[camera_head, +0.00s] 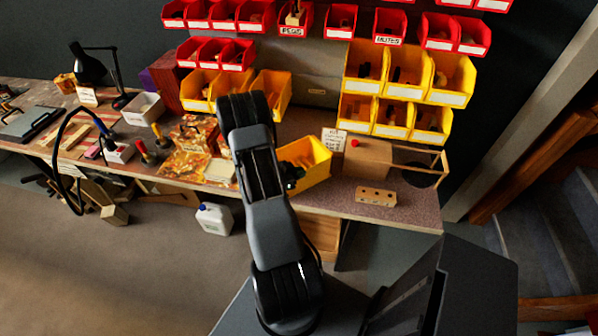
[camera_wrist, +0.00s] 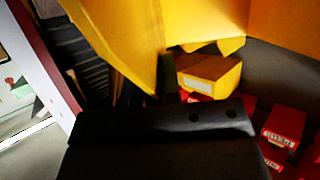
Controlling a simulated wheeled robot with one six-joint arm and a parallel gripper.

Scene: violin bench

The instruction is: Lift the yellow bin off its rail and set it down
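A yellow bin (camera_head: 312,160) is off the rail, low over the bench's middle and turned at an angle. I cannot tell whether its base touches the bench top. My gripper (camera_head: 292,178) is at the bin's left side, against it or very close, and partly hidden by my arm. In the wrist view large yellow walls (camera_wrist: 125,35) fill the top, just beyond the dark gripper body (camera_wrist: 160,125). The fingertips are hidden in both views, so their grip on the bin does not show.
Yellow bins (camera_head: 405,75) and red bins (camera_head: 340,20) hang on the back panel. A wooden box (camera_head: 368,160) and a drilled block (camera_head: 375,196) stand right of the loose bin. A patterned cloth (camera_head: 190,150) with parts lies left. The bench's front edge is close.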

